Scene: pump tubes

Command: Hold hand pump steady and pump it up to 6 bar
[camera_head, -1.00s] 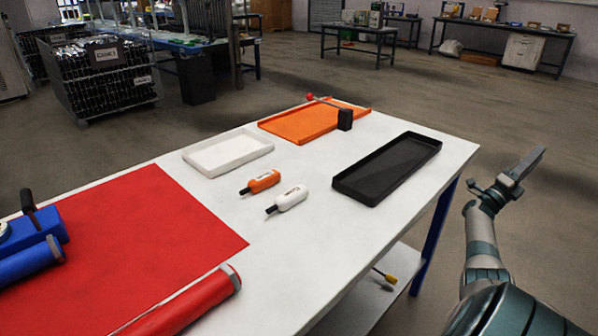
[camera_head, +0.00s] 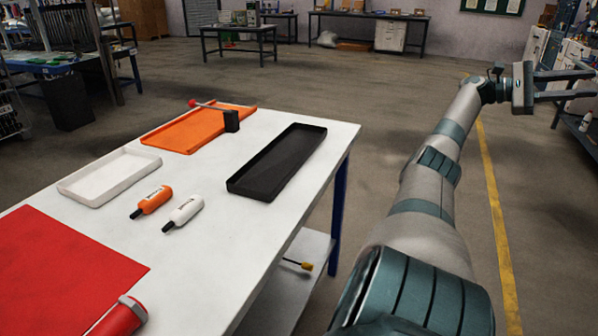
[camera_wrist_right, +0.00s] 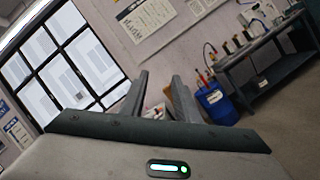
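The end of a red tube with a grey collar (camera_head: 122,316) shows at the bottom left of the head view, on the table beside the red mat (camera_head: 65,262). The blue pump part with the black handle is out of view now. My right gripper (camera_head: 578,85) is at the right of the head view, stretched out over the floor, well away from the table. In the right wrist view its two fingers (camera_wrist_right: 160,98) stand apart with nothing between them. My left gripper is in no view.
The white table (camera_head: 225,225) carries a white tray (camera_head: 72,192), an orange tray (camera_head: 160,141), a black tray (camera_head: 236,190), an orange bottle (camera_head: 153,200) and a white bottle (camera_head: 186,212). Floor right of the table is clear.

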